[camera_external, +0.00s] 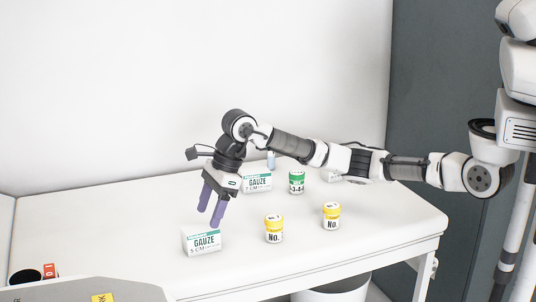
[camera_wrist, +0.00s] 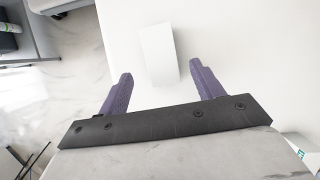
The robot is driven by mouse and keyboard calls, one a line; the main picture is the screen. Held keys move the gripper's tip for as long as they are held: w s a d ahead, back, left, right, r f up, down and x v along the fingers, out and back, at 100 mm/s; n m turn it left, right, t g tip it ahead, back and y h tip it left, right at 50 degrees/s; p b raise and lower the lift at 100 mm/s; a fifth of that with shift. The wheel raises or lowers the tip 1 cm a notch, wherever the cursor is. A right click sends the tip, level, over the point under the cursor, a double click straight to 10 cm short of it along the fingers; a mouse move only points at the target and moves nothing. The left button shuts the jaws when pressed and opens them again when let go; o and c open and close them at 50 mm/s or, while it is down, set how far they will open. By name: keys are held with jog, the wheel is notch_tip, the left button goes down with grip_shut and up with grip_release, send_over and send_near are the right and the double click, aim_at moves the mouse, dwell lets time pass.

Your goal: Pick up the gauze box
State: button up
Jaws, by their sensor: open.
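A white gauze box (camera_external: 202,242) with green print, marked 5 CM, stands near the front edge of the white table. A second, similar gauze box (camera_external: 257,182) stands farther back. My gripper (camera_external: 208,217) points down just above the front box, with its two purple fingers apart and nothing held between them. In the wrist view, a plain white box top (camera_wrist: 159,53) lies beyond the open fingers, between their lines; its print is not visible there. A gap between fingers and box seems to remain, but its size is hard to tell.
A wall (camera_external: 200,80) rises behind the table (camera_external: 380,230). The tabletop left of the front box is mostly clear.

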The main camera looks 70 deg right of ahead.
aim_at(200, 228)
jog(key=x, duration=0.7)
jog(key=shift+w+a+f+p, duration=0.2)
jog(key=shift+w+a+p, duration=0.05)
jog(key=shift+w+p, duration=0.15)
jog(key=c, duration=1.1)
jog(key=shift+o, duration=0.2)
jog(key=shift+r, duration=0.15)
